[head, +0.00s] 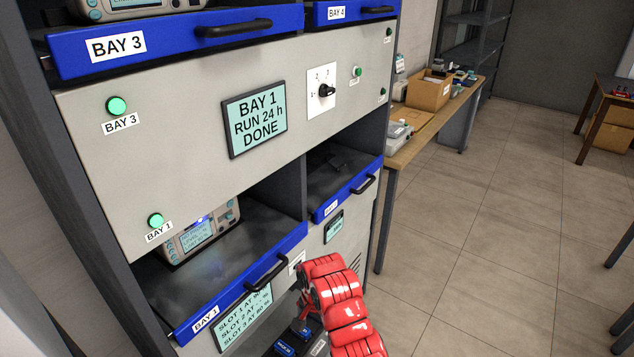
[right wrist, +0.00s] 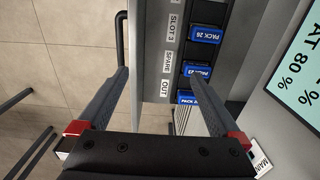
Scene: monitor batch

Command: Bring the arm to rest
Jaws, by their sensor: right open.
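My right arm (head: 343,305) is red and reaches up from the bottom of the head view, in front of the rack's lower right part. Its gripper is mostly hidden there behind the arm. In the right wrist view my right gripper (right wrist: 155,78) is open, with nothing between its fingers. Beyond the fingers is a grey panel (right wrist: 158,45) with SLOT 3, SPARE and OUT labels. Blue packs (right wrist: 205,34) sit in a dark holder beside these labels. The fingers appear apart from the packs. My left gripper is not in view.
The rack has blue-edged BAY 1 (head: 235,285), BAY 3 (head: 190,42) and BAY 4 shelves with protruding black handles. A display (head: 254,119) reads BAY 1 RUN 24 h DONE. A wooden bench (head: 425,140) holds boxes. The tiled floor (head: 480,250) to the right is clear.

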